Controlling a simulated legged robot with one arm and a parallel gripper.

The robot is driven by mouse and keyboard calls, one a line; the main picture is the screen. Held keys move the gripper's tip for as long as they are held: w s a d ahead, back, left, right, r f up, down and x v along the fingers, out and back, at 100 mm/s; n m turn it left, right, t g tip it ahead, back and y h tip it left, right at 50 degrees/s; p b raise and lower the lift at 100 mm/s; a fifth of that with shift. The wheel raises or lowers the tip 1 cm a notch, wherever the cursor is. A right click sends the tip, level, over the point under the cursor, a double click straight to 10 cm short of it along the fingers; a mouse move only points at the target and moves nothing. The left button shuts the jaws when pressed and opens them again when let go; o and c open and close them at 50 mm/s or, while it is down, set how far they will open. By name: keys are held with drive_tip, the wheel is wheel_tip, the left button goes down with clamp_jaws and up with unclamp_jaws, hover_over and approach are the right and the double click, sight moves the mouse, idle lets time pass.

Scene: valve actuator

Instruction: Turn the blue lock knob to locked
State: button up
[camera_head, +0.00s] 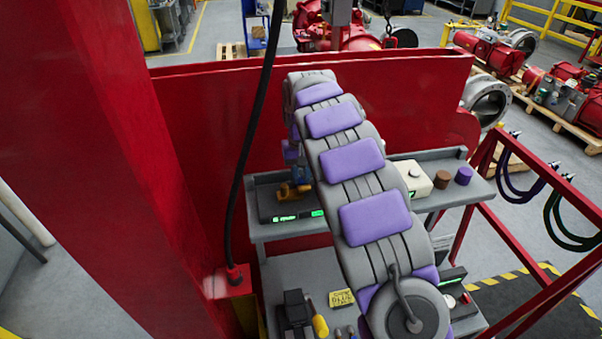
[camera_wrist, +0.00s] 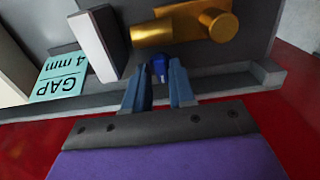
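The blue lock knob (camera_wrist: 158,68) shows in the wrist view, just below a brass cylinder fitting (camera_wrist: 185,28). My gripper (camera_wrist: 159,78) has its two blue-grey fingers apart, one on each side of the knob. The knob sits between the fingertips, and a narrow gap seems to show beside it; firm contact cannot be made out. Part of the knob is hidden by shadow and the fingers, and its locked or unlocked marking cannot be read. In the head view my arm hides most of the gripper, and brass parts (camera_head: 288,191) show beside it on the grey shelf (camera_head: 270,232).
The shelf also carries a cream box (camera_head: 414,178), a brown cap (camera_head: 442,179) and a purple cap (camera_head: 463,175). A red panel (camera_head: 215,120) stands behind.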

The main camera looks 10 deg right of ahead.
drive_tip(key=shift+a, duration=0.1)
clamp_jaws()
